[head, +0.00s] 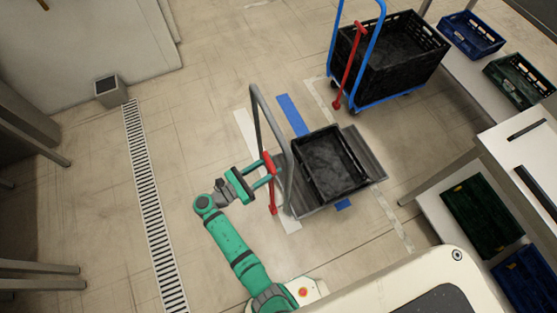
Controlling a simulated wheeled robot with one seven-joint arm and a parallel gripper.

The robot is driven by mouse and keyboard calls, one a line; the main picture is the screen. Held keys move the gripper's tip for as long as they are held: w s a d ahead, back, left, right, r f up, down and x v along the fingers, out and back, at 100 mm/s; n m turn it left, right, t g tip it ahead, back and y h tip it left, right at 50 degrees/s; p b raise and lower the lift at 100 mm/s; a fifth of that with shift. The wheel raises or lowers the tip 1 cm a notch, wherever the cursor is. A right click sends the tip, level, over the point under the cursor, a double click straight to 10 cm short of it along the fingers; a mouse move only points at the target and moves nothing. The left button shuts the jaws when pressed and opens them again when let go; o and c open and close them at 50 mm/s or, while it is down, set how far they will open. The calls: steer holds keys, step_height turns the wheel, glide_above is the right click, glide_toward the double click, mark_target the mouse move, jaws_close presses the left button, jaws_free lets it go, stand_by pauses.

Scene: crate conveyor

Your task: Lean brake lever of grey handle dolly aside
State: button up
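The grey handle dolly (362,144) stands on the floor in the middle of the head view, with a grey tube handle (262,110) at its left end. A black crate (317,196) sits on its deck. Its red brake lever (271,190) stands beside the handle, foot low and grip at the top. My gripper (268,169) is at the lever's upper end, its green fingers spaced apart with the red grip at their tips. I cannot tell whether they touch it.
A blue handle dolly (379,102) with a black crate (405,50) and its own red lever (347,65) stands behind, to the right. Benches with blue and green crates line the right. A floor drain (151,205) and open floor lie left.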

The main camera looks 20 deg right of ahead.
steer(key=x, duration=0.4)
steer(key=shift+d, duration=0.15)
steer(key=shift+w, duration=0.1)
jaws_close()
